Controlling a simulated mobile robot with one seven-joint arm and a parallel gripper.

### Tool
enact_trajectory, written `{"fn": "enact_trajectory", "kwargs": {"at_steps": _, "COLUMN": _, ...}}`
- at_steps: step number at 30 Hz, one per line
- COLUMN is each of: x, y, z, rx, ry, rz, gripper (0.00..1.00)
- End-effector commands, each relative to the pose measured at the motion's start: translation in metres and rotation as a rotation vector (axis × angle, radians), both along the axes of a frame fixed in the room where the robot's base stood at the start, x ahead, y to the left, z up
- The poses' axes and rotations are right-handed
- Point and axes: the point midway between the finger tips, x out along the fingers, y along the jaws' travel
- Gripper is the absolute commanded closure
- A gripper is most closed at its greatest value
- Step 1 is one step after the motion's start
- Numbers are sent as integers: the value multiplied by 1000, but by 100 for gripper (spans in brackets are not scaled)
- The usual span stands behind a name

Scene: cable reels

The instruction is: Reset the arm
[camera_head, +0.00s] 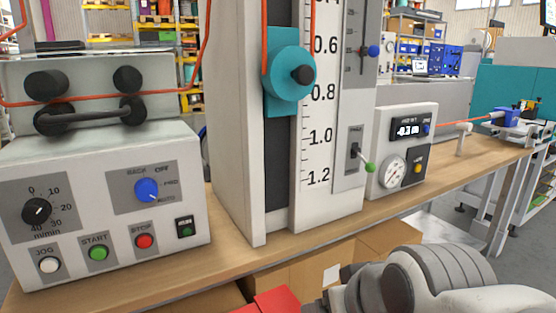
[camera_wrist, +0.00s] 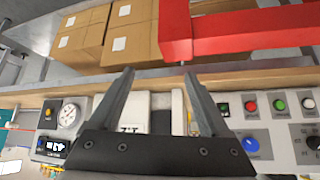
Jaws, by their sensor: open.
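My gripper (camera_wrist: 158,105) shows in the wrist view with its two grey fingers spread apart and nothing between them. Behind the fingers are the wooden bench edge and the machine fronts, which appear upside down in this view. In the head view the fingers are not visible. A grey and white part of my arm (camera_head: 440,280) shows at the bottom right, in front of the bench. The task names no separate object.
A control box (camera_head: 100,190) with knobs and buttons, a scaled column (camera_head: 318,150) with a teal roller (camera_head: 290,72), and a gauge box (camera_head: 403,150) stand on the wooden bench (camera_head: 440,185). Cardboard boxes (camera_wrist: 82,38) and a red beam (camera_wrist: 250,28) are near the bench edge.

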Motion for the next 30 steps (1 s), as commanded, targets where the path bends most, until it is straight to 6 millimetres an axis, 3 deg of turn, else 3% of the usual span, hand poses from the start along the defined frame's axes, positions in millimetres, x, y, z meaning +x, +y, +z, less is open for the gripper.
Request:
{"fn": "enact_trajectory", "kwargs": {"at_steps": 1, "x": -12, "y": -21, "z": -3, "rx": -18, "ry": 48, "rz": -60, "gripper": 20}}
{"fn": "enact_trajectory", "kwargs": {"at_steps": 5, "x": -49, "y": -66, "z": -11, "rx": -62, "ry": 187, "rz": -212, "gripper": 20}}
{"fn": "enact_trajectory", "kwargs": {"at_steps": 6, "x": -47, "y": -62, "z": 11, "rx": -62, "ry": 186, "rz": -200, "gripper": 20}}
{"fn": "enact_trajectory", "kwargs": {"at_steps": 30, "x": -46, "y": -59, "z": 211, "rx": -60, "ry": 183, "rz": -187, "gripper": 20}}
